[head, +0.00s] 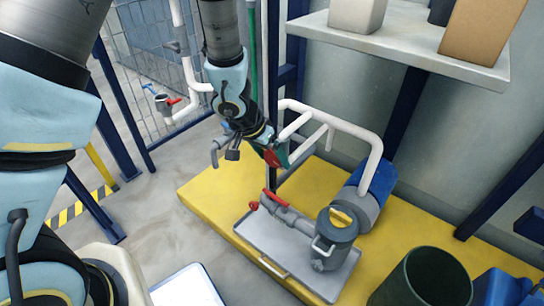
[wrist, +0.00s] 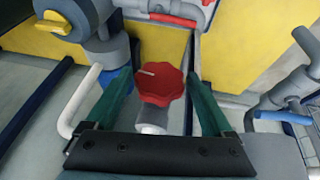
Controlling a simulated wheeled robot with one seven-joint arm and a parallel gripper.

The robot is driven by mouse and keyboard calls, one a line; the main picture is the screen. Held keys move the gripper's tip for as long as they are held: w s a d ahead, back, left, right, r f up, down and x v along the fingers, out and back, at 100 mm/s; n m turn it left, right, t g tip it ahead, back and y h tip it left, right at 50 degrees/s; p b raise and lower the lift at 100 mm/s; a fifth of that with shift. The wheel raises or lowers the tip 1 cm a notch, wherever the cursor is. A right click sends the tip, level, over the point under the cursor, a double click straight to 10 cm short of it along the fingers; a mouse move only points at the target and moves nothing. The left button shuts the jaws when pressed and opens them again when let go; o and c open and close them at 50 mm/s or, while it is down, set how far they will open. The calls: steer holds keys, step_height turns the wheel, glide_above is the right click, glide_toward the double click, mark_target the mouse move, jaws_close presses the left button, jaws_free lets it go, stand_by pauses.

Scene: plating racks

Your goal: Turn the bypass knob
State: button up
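The red lobed knob (wrist: 160,84), which I take as the bypass knob, sits on a short pale stem in the middle of the wrist view. A white mark on its face points to the left and slightly up. My gripper (wrist: 160,75) is open, with one green finger on each side of the knob and narrow gaps visible. In the head view my gripper (head: 275,153) is beside the white pipes, above the yellow platform. A dark red patch shows at its fingers there, but the knob is mostly hidden.
A grey tray (head: 252,240) on the yellow platform (head: 208,190) holds a grey canister (head: 333,238) and a pipe with a red lever (head: 275,198). White pipes (head: 350,130) lead to a blue motor (head: 372,185). A loaded shelf (head: 420,45) overhangs at the upper right.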

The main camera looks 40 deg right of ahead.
steer(key=c, duration=1.1)
